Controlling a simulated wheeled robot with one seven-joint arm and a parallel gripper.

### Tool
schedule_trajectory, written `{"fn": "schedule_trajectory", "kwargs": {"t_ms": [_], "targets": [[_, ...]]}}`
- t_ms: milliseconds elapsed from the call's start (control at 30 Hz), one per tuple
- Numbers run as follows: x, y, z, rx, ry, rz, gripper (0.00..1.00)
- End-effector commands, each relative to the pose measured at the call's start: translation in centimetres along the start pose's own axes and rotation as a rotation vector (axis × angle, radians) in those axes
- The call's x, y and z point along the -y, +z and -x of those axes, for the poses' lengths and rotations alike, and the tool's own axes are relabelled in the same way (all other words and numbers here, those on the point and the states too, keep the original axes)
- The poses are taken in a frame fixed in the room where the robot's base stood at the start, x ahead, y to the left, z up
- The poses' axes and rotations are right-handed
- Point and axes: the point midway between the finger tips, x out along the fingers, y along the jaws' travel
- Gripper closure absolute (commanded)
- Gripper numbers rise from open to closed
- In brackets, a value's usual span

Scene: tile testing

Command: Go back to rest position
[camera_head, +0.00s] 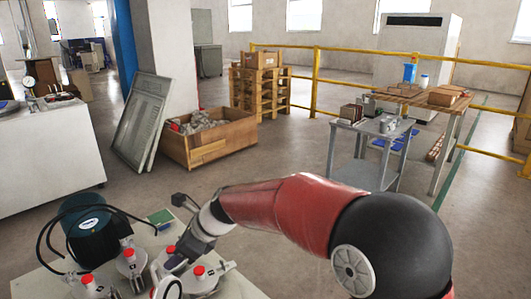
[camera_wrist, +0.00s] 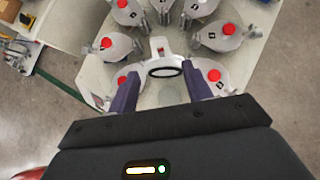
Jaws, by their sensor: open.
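My gripper (camera_wrist: 162,90) is open in the wrist view, its two dark purple fingers spread apart. A pale device with a ring-shaped handle (camera_wrist: 164,69) shows between and just beyond the fingertips. I cannot tell whether the fingers touch it. Several pale devices with red knobs surround it, one (camera_wrist: 117,45) at the left and one (camera_wrist: 222,35) at the right. In the head view, my red and black arm reaches in from the right, with my gripper (camera_head: 174,262) low over the table (camera_head: 243,288) among these devices. My wrist partly hides the spot beneath.
A dark round container with a teal lid (camera_head: 88,224) and black hoses stands at the table's left. A wooden crate (camera_head: 208,141) lies on the floor beyond. A grey cart (camera_head: 367,151) stands back right, before a yellow railing (camera_head: 315,80). The floor between is clear.

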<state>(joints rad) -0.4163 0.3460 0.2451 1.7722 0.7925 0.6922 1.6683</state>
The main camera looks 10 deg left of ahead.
Motion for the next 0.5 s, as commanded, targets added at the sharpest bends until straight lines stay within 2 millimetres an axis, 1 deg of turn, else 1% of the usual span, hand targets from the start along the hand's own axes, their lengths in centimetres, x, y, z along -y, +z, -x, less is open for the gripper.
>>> {"fn": "schedule_trajectory", "kwargs": {"t_ms": [33,67,133,167,200,267,300,367,400,467,500], "targets": [[0.1,-0.8,2.3,-0.022,-0.03,0.077,0.51],[0.1,-1.4,3.6,-0.042,-0.047,0.138,0.51],[-0.2,-3.3,7.4,-0.103,-0.087,0.304,0.51],[-0.5,-4.3,9.1,-0.136,-0.102,0.381,0.51],[-0.9,-5.8,11.3,-0.183,-0.118,0.484,0.51],[-1.8,-7.9,14.6,-0.259,-0.134,0.634,0.51],[-2.6,-9.4,16.6,-0.311,-0.137,0.73,0.51],[-3.8,-11.7,19.4,-0.393,-0.134,0.868,0.51],[-4.8,-13.3,21.2,-0.45,-0.124,0.957,0.51],[-6.5,-15.6,23.8,-0.535,-0.102,1.084,0.51],[-7.7,-17.1,25.2,-0.591,-0.079,1.166,0.51]]}}
